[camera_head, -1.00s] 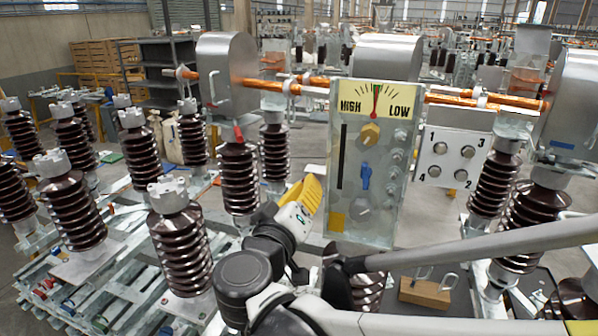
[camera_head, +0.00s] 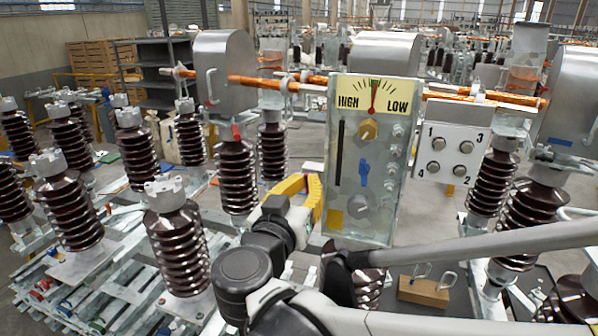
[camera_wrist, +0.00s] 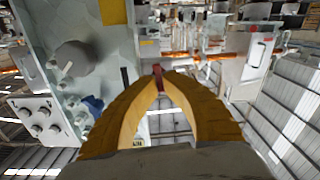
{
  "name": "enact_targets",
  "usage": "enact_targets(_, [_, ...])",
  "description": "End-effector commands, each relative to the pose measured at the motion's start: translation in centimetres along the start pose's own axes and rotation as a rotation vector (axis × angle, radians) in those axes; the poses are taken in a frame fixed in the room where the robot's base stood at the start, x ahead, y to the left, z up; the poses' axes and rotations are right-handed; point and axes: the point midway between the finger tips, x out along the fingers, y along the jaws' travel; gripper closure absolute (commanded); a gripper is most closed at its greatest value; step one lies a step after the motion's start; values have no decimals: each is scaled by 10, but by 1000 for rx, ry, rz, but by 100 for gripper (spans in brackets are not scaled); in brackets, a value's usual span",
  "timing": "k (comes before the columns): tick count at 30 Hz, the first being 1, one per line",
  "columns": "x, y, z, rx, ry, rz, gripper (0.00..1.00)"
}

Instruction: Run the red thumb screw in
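The red thumb screw (camera_wrist: 158,74) shows in the wrist view as a small narrow red piece between the tips of my yellow fingers. My gripper (camera_wrist: 160,80) has its fingertips close together on either side of it, with an arch-shaped gap behind the tips. In the head view my gripper (camera_head: 315,180) is just left of the lower part of the grey panel (camera_head: 388,215). The screw cannot be made out there. Its thread and seat are hidden.
Ribbed brown insulators (camera_head: 178,245) stand to the left. A wooden block (camera_head: 424,292) lies at the lower right.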

Motion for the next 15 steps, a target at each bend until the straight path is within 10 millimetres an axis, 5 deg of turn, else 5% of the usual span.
enact_targets(12, [1,-1,-4,2,7,0,100])
enact_targets(13, [1,-1,-4,2,6,0,83])
enact_targets(15, [1,-1,-3,2,5,0,67])
